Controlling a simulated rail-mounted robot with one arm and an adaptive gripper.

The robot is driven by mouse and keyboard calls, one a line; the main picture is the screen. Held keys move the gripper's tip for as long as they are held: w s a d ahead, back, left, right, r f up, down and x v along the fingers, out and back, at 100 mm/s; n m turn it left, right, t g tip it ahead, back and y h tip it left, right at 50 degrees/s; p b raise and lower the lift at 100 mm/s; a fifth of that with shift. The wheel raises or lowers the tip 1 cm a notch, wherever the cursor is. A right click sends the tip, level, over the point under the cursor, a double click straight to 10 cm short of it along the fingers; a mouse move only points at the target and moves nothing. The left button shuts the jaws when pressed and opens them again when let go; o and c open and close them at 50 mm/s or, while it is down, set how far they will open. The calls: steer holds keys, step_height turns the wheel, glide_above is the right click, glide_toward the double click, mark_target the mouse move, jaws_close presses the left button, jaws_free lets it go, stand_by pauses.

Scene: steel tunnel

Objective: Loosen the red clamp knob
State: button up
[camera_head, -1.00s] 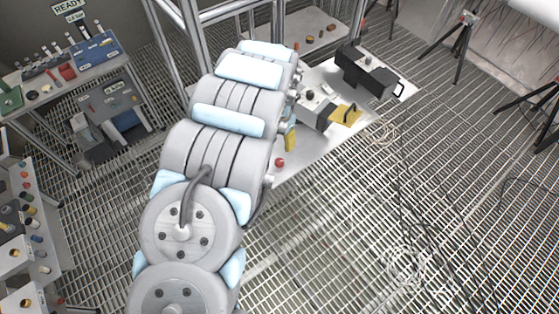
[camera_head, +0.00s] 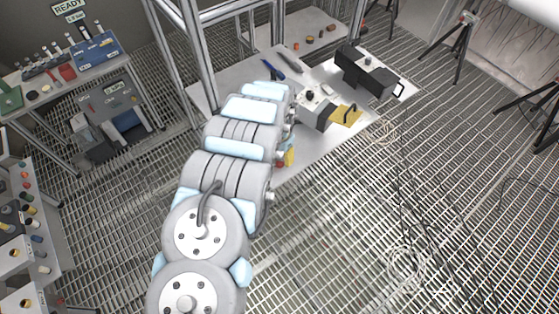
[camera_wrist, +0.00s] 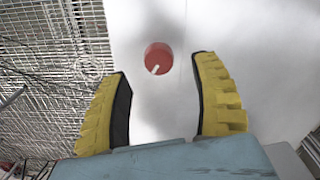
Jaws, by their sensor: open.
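The red clamp knob (camera_wrist: 158,58) shows in the wrist view as a round red disc with a pale pointer line, on a white surface (camera_wrist: 240,30). My gripper (camera_wrist: 162,72) has two yellow ridged fingers with dark inner pads. It is open and empty, and the knob appears between and just beyond the fingertips. I cannot tell the height between fingertips and knob. In the head view a small red round thing (camera_head: 280,165) at the near side of the white table (camera_head: 325,140) is partly hidden by my arm.
A grey block (camera_head: 316,110) with a black knob, a yellow piece (camera_head: 347,115) and a black device (camera_head: 367,72) stand on the table to the right. A blue-handled tool (camera_head: 271,69) lies behind my arm. Metal frame posts (camera_head: 193,50) rise close behind.

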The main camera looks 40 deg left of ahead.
mark_target(279, 161)
steer(key=shift+s+d+f, duration=0.1)
steer(key=shift+f, duration=1.85)
steer(key=shift+b, duration=0.3)
jaws_close()
